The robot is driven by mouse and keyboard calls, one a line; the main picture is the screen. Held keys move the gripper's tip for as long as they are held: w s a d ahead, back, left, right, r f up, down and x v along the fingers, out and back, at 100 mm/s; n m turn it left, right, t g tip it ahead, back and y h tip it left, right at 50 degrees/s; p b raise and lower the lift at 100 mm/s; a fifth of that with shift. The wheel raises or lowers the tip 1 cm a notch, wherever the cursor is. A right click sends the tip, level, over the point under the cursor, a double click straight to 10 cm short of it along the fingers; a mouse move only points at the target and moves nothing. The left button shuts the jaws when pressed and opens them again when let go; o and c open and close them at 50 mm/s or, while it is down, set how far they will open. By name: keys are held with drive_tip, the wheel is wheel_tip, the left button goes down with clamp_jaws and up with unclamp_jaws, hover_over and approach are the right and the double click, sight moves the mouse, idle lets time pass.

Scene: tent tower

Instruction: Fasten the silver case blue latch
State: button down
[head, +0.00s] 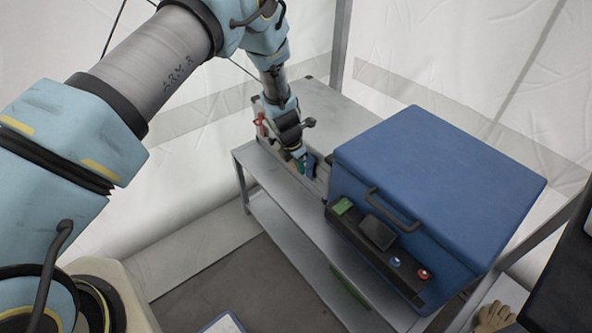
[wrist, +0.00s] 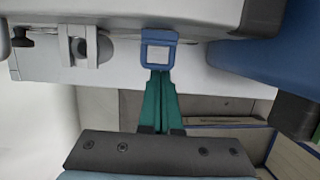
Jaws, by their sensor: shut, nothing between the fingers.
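The blue latch (wrist: 159,50) is a square blue frame with a pale centre on the case front, and also shows in the head view (head: 310,165). My gripper (wrist: 160,73), with green fingers, is shut and empty. Its tips are at the latch's lower edge; I cannot tell whether they touch it. I cannot tell whether the latch is fastened.
A grey metal latch (wrist: 78,46) is left of the blue one. A red part (head: 261,126) shows left of my gripper. A large blue box (head: 440,180) with a dark control panel stands close on the right of the grey table (head: 268,172).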

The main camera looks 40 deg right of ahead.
drive_tip(key=shift+d+r, duration=0.65)
drive_tip(key=shift+d, duration=0.3)
drive_tip(key=shift+s+d+r, duration=0.1)
drive_tip(key=shift+s+d, duration=0.05)
drive_tip(key=shift+d, duration=0.1)
drive_tip(key=shift+r, duration=0.1)
drive_tip(key=a+b+v, duration=0.1)
drive_tip(key=v, duration=0.9)
drive_tip(key=shift+a+f, duration=0.25)
drive_tip(key=shift+a, duration=0.15)
